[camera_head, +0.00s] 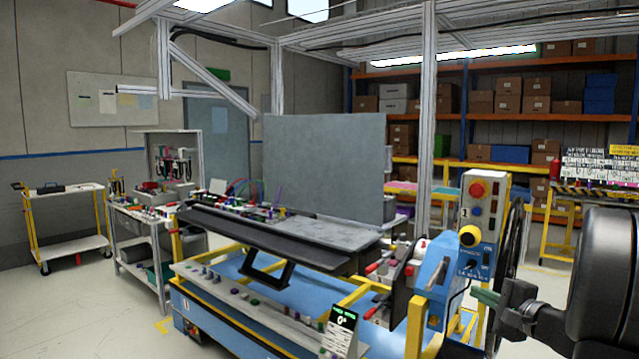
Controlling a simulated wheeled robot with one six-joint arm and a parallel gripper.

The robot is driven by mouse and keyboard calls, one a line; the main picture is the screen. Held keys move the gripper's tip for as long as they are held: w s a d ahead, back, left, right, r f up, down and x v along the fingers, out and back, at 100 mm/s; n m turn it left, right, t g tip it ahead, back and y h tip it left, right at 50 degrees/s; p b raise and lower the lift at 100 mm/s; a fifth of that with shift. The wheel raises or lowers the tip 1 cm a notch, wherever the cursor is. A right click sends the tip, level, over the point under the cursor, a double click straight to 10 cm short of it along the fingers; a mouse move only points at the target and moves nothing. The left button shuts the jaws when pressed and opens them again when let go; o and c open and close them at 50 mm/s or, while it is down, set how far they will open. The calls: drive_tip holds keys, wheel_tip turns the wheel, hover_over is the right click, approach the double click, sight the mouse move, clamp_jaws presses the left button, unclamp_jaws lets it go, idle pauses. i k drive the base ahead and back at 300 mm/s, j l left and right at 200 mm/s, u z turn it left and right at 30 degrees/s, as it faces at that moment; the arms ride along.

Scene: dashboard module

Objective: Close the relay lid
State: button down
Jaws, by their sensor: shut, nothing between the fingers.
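A long dark dashboard module (265,238) lies across a yellow and blue fixture in the middle of the view. Coloured wires and small parts show along its back left, and a flat grey surface (330,232) lies on its right part. I cannot make out which part is the relay lid; it is too small or hidden from here. My gripper (482,296) is at the lower right, with dark greenish fingers pointing left. It is shut and empty, and looks apart from the dashboard module.
A control box (483,220) with a red button stands right of the dashboard, near my gripper. A small black display (341,328) stands at the front. A large grey panel (325,165) rises behind. Carts (65,230) stand at the left. Floor is clear at the lower left.

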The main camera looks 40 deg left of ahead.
sight(217, 186)
drive_tip(key=z, duration=1.9)
drive_tip(key=j+z, duration=0.1)
drive_tip(key=z, duration=0.3)
drive_tip(key=k+z, duration=0.1)
drive_tip(key=z, duration=0.35)
drive_tip(key=k+j+z, duration=0.1)
drive_tip(key=z, duration=0.3)
drive_tip(key=k+z, duration=0.1)
drive_tip(key=z, duration=0.35)
drive_tip(key=k, duration=3.6)
drive_tip(key=k+j+u, duration=0.2)
drive_tip(key=k+u, duration=0.15)
drive_tip(key=k+j+u, duration=0.3)
drive_tip(key=k, duration=0.2)
drive_tip(key=u, duration=3.3)
